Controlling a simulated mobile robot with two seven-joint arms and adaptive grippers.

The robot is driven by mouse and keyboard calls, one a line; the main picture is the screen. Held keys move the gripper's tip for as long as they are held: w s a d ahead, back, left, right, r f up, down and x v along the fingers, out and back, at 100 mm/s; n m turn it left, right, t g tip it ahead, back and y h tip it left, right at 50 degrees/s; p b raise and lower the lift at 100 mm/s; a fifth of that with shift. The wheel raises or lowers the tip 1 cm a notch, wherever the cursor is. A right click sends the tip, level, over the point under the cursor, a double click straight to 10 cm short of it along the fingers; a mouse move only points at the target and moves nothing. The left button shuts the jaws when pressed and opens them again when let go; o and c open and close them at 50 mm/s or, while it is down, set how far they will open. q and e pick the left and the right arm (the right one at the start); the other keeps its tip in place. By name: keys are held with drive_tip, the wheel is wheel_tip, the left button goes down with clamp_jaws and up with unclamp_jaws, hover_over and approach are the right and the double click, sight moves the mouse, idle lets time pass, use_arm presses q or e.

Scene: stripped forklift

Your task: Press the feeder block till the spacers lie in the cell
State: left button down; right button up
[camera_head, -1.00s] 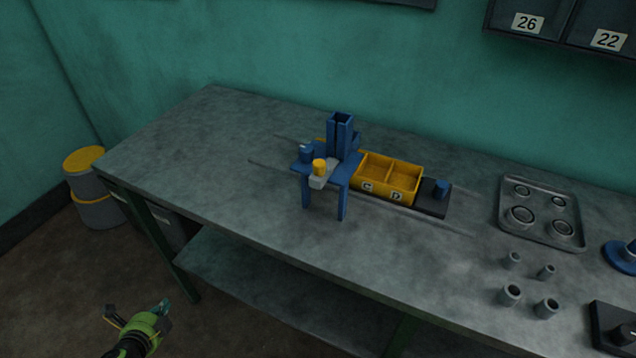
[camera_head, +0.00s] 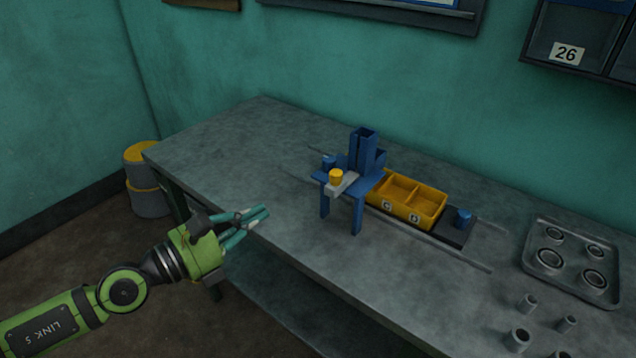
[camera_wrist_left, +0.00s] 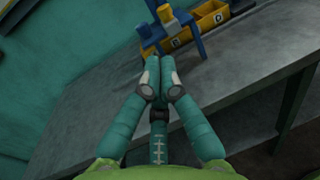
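The feeder is a blue stand with an upright hollow chute (camera_head: 364,150). A grey feeder block (camera_head: 341,184) with a yellow knob (camera_head: 336,175) sits at its front; the knob also shows in the wrist view (camera_wrist_left: 165,14). No spacers can be made out in the chute. My left gripper (camera_head: 266,213) is over the table's front edge, left of the feeder and apart from it. Its fingertips are together and empty in the wrist view (camera_wrist_left: 160,63). My right gripper is out of view.
The bin is on a dark carriage with a blue knob (camera_head: 463,217), between rails on the grey table (camera_head: 240,150). A tray of rings (camera_head: 570,262) and several grey cylinders (camera_head: 528,303) are at the right. The table's left end is clear.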

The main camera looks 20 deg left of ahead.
use_arm(q)
drive_tip(key=p+x, duration=0.8)
drive_tip(key=x, duration=0.6)
drive_tip(key=shift+w, duration=0.1)
idle(0.3)
